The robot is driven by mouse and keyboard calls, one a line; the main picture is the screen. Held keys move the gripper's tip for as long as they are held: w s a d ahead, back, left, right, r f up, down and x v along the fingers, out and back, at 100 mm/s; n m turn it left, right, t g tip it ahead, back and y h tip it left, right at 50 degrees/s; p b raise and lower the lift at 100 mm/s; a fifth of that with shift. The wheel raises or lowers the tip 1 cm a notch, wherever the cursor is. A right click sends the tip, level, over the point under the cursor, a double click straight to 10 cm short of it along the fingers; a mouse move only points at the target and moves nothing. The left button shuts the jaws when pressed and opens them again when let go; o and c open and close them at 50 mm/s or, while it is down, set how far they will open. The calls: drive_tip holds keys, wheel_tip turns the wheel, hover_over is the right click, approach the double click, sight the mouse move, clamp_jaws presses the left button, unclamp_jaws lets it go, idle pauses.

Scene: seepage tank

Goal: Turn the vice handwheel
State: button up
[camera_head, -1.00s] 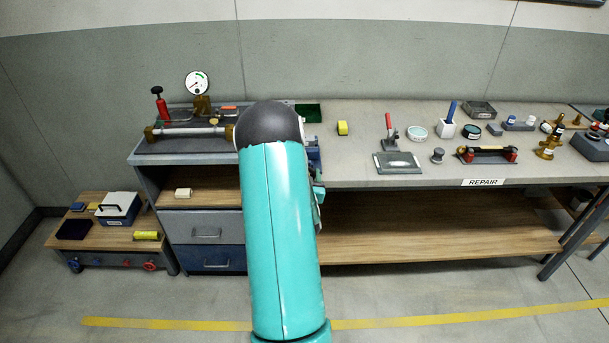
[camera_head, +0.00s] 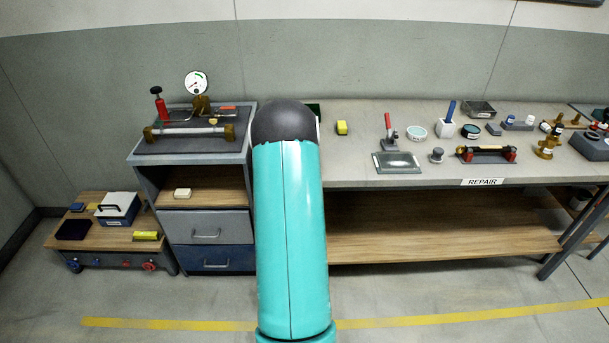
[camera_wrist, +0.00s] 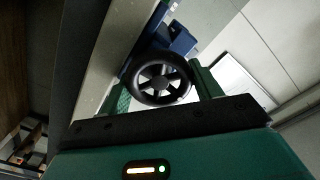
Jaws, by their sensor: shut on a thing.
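The black spoked vice handwheel (camera_wrist: 160,66) sits between the two green fingers of my gripper (camera_wrist: 162,90) in the wrist view, face on to the camera. My gripper is shut on its rim. Part of the blue vice body (camera_wrist: 182,40) shows just behind the wheel. In the head view my teal arm hides the vice, the wheel and my gripper.
Left of my arm, a cabinet carries a test rig with a gauge (camera_head: 196,83). A low wooden table (camera_head: 85,240) stands further left.

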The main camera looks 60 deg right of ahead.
idle(0.3)
drive_tip(key=o, duration=1)
